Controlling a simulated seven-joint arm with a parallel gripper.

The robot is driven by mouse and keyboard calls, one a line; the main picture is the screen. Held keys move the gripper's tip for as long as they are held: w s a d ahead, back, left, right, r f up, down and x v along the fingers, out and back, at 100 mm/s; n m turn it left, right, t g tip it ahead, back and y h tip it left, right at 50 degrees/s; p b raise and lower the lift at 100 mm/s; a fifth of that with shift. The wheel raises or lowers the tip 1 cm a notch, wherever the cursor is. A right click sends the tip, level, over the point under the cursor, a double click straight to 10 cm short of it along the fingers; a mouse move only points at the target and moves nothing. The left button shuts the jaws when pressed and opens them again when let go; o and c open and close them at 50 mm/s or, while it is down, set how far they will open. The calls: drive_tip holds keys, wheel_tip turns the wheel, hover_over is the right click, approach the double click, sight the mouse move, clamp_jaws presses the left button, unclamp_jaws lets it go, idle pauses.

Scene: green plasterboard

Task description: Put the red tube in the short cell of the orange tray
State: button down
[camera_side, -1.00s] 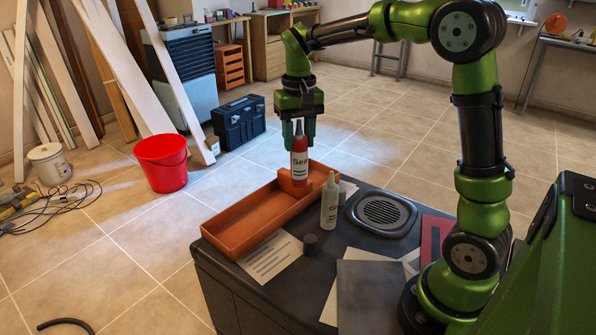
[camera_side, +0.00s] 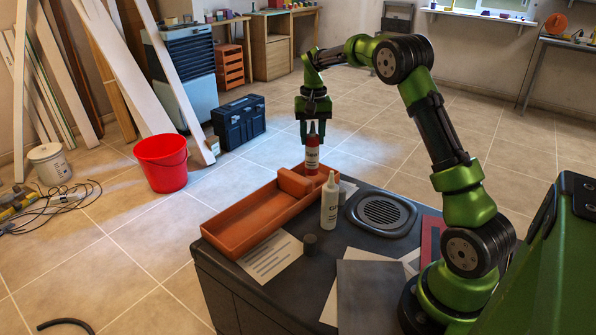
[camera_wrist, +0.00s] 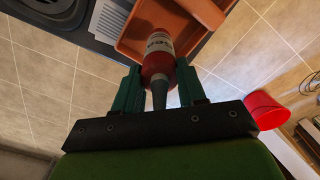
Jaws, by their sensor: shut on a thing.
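The red tube (camera_side: 312,158), with a white label and dark nozzle, is upright at the far end of the orange tray (camera_side: 230,232). My gripper (camera_side: 311,138) is shut on its upper part from above. The tube's base lines up with the short cell, beyond the raised divider (camera_side: 294,183); I cannot tell whether it touches the floor. In the wrist view, the tube (camera_wrist: 158,60) sits between the fingers (camera_wrist: 160,90), its base over the short cell of the tray (camera_wrist: 132,42). The long cell looks empty.
A white bottle (camera_side: 330,205) stands close beside the tray. A dark cap (camera_side: 310,243), a printed sheet (camera_side: 270,257) and a round grille (camera_side: 381,213) are on the dark worktop (camera_side: 215,268). A red bucket (camera_side: 162,163) stands on the floor beyond.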

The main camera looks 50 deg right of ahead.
sight(312, 146)
drive_tip(key=shift+f, duration=1.7)
drive_tip(key=c, duration=0.6)
unclamp_jaws()
drive_tip(key=shift+f, duration=0.15)
drive_tip(key=shift+c, duration=0.2)
